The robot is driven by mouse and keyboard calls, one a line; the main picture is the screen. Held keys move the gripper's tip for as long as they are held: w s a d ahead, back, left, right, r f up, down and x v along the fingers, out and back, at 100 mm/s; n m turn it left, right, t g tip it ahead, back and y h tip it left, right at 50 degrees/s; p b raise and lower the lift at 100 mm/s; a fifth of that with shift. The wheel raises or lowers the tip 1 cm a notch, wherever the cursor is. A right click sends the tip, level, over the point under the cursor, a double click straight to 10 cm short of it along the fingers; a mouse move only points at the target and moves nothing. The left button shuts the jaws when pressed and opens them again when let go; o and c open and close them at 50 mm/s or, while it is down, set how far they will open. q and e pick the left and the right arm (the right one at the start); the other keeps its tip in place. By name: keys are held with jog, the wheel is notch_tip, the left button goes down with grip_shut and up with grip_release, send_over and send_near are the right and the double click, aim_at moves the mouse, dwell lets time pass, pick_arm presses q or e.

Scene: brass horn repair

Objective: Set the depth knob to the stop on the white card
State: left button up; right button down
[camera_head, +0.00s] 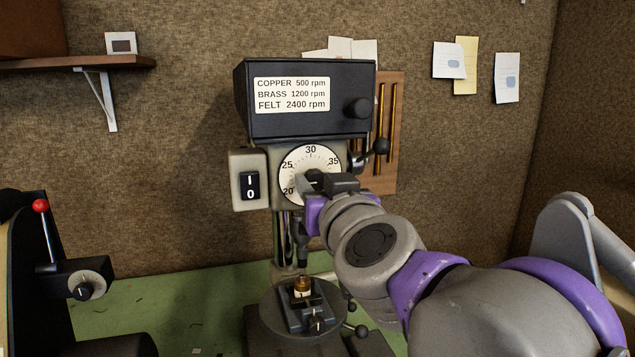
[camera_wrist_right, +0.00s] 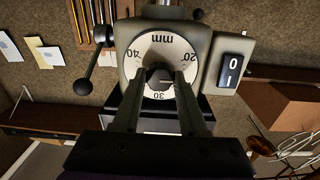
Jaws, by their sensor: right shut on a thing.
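The depth dial (camera_head: 296,160) is a round white scale in mm on the front of a drill press, with 20, 25, 30 and 35 readable. It also shows upside down in the right wrist view (camera_wrist_right: 141,56). The dark depth knob (camera_wrist_right: 160,75) sits at its centre. My right gripper (camera_head: 320,182) is shut on this knob, one finger on each side. Gripper and arm cover the dial's lower right in the head view. I cannot read the knob's exact setting. A white card (camera_head: 292,94) on the black housing lists copper, brass and felt speeds. My left gripper is out of view.
A speed knob (camera_head: 357,108), a black-balled lever (camera_head: 379,147) and a rocker switch (camera_head: 251,186) surround the dial. Below, a vise (camera_head: 312,317) holds a small brass part (camera_head: 302,286). Several paper notes (camera_head: 449,61) hang on the wall. A red-balled lever (camera_head: 40,206) stands left.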

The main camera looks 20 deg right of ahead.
jog(key=m, duration=0.3)
jog(key=shift+r, duration=0.1)
jog(key=m+p, duration=0.1)
jog(key=m, duration=0.2)
jog(key=shift+m, duration=0.4)
pick_arm(q)
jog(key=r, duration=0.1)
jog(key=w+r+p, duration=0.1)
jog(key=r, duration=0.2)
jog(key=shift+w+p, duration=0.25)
jog(key=shift+p, duration=0.15)
pick_arm(e)
jog(key=m, duration=0.5)
jog(key=shift+d+m, duration=0.1)
jog(key=shift+m, duration=0.6)
jog(key=shift+c, duration=2.3)
grip_release()
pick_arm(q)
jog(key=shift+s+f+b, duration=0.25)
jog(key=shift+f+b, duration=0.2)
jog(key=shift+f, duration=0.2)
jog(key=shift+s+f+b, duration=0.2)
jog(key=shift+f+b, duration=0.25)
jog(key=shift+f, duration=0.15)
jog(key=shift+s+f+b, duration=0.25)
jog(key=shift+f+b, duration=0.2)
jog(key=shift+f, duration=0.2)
pick_arm(e)
jog(key=s, duration=1.1)
jog(key=shift+d, duration=0.15)
